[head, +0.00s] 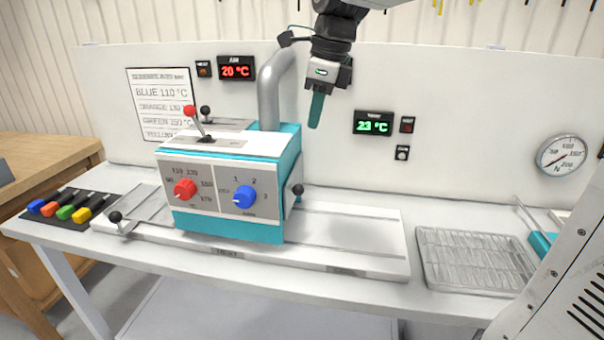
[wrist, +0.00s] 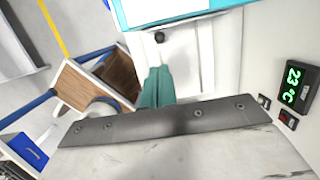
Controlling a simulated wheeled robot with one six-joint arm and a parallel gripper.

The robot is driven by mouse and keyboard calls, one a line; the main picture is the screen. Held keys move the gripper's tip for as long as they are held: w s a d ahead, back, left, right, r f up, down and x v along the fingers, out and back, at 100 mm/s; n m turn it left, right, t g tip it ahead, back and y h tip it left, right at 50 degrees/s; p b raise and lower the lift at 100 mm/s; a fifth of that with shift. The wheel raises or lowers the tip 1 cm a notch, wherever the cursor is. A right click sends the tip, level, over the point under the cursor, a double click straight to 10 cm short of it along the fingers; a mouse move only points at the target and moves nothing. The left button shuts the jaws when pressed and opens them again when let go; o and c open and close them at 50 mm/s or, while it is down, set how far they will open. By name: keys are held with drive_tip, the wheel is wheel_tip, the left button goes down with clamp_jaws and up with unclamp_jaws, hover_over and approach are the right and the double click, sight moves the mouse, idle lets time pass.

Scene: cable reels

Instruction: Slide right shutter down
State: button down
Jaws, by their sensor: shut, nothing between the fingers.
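A teal and white machine box (head: 225,190) stands on a white rail base, with a red dial and a blue dial on its front. A black ball knob (head: 297,189) sticks out from its right side; the shutter it seems to belong to is seen too edge-on to make out. In the wrist view, a black knob (wrist: 160,37) shows beside the teal box edge (wrist: 165,12). My gripper (head: 315,112) has teal fingers, shut and empty. It hangs above and to the right of the box, well clear of the knob. The fingers (wrist: 157,88) also show in the wrist view.
A grey pipe (head: 270,88) rises behind the box. A lever with a red knob (head: 190,111) stands on top. A wire rack (head: 472,260) sits at right, and coloured handled tools (head: 65,208) at left. The base (head: 350,235) right of the box is clear.

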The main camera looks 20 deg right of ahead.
sight(302, 187)
drive_tip(key=f, duration=0.4)
drive_tip(key=w+a+f, duration=0.1)
drive_tip(key=f, duration=0.4)
drive_tip(key=w+a+f, duration=0.1)
drive_tip(key=f, duration=0.3)
drive_tip(key=shift+f, duration=0.4)
drive_tip(key=shift+f, duration=1.85)
wheel_tip(302, 187, up, 14)
drive_tip(key=s+d, duration=0.2)
drive_tip(key=shift+f, duration=0.15)
